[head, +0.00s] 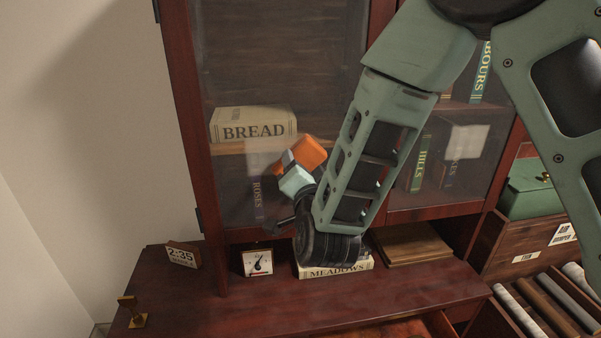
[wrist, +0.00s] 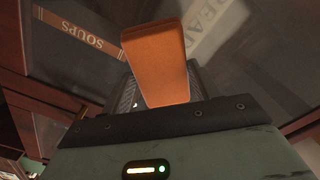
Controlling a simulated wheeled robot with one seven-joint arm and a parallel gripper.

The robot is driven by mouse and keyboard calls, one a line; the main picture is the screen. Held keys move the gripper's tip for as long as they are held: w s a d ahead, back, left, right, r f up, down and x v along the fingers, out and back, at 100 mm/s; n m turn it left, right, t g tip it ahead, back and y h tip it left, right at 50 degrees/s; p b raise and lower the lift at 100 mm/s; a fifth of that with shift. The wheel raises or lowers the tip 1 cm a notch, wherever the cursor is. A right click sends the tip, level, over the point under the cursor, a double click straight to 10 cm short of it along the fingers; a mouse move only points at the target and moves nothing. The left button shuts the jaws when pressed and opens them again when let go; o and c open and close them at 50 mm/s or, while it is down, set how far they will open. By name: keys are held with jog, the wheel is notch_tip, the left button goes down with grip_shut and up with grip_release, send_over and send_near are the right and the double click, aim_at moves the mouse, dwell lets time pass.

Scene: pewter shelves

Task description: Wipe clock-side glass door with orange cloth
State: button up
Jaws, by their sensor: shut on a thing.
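The orange cloth (head: 308,152) is a folded block held in my gripper (head: 296,172). In the wrist view the cloth (wrist: 155,62) stands up between the fingers, in front of the glass. My gripper is shut on it. The left glass door (head: 270,60), in a dark red wood frame, is on the side of the small clock (head: 182,255) reading 2:35. The cloth is in front of this door's lower right part; I cannot tell whether it touches the glass. A hazy pale patch shows on the door's lower pane. My arm hides part of the right door (head: 440,190).
Behind the glass are books, one marked BREAD (head: 253,125). On the ledge below stand a small dial (head: 258,263), a MEADOWS book (head: 335,270) partly under my wrist, a wooden board (head: 411,244) and a brass stamp (head: 132,312). A green box (head: 532,188) is at right.

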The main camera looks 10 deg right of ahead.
jog(key=shift+w+a+b, duration=0.15)
jog(key=shift+a+b, duration=0.55)
jog(key=shift+a, duration=1.7)
jog(key=shift+w+a+b, duration=0.1)
jog(key=shift+a+b, duration=0.6)
jog(key=shift+a, duration=1.65)
jog(key=shift+a+r, duration=0.1)
jog(key=shift+a, duration=0.75)
jog(key=shift+r+p, duration=0.3)
jog(key=shift+r, duration=0.7)
jog(key=shift+s+d+f+b, duration=0.15)
jog(key=shift+d+b, duration=0.6)
jog(key=shift+d, duration=1.15)
jog(key=shift+s+d+b, duration=0.1)
jog(key=shift+d+b, duration=1.25)
jog(key=shift+d, duration=2.45)
jog(key=shift+b, duration=0.3)
